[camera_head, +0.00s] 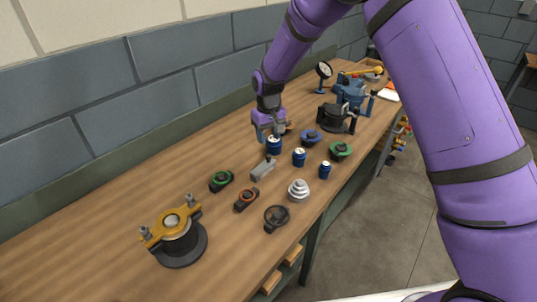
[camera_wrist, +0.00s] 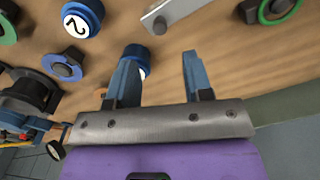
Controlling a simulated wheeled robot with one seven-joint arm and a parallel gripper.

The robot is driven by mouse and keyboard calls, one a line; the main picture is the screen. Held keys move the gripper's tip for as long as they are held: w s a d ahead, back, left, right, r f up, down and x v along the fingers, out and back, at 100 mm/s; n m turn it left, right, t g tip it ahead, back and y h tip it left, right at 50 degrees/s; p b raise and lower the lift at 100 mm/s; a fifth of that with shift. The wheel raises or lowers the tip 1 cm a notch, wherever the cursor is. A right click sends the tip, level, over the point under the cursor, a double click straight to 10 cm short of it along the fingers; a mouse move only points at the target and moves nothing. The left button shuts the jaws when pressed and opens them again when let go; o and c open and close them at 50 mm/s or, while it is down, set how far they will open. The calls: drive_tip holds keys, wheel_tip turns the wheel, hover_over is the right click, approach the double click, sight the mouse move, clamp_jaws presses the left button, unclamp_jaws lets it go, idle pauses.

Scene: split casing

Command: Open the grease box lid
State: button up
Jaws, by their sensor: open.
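My gripper (camera_head: 268,132) is over the far side of the wooden bench. In the wrist view its two blue fingers (camera_wrist: 162,60) are spread, with bare wood showing between them. A blue can (camera_head: 274,145) stands just below and beside the gripper. In the wrist view a blue can (camera_wrist: 133,51) is partly hidden behind the left finger; I cannot tell if they touch. A small grey elongated block (camera_head: 262,168) lies nearer on the bench; the wrist view shows a grey piece (camera_wrist: 170,11) with a dark round spot. I cannot tell for certain which thing is the grease box.
Two more blue cans (camera_head: 299,158) (camera_head: 325,170) stand to the right. Green-ringed (camera_head: 221,181) and red-ringed (camera_head: 246,200) parts lie nearer. A yellow-clamped casing (camera_head: 177,239) is at the near left, a blue vise (camera_head: 350,95) at the far right. Wall borders the back.

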sight(268, 155)
wheel_tip(268, 155, down, 8)
drive_tip(key=shift+f, duration=0.1)
drive_tip(key=shift+c, duration=0.4)
clamp_jaws()
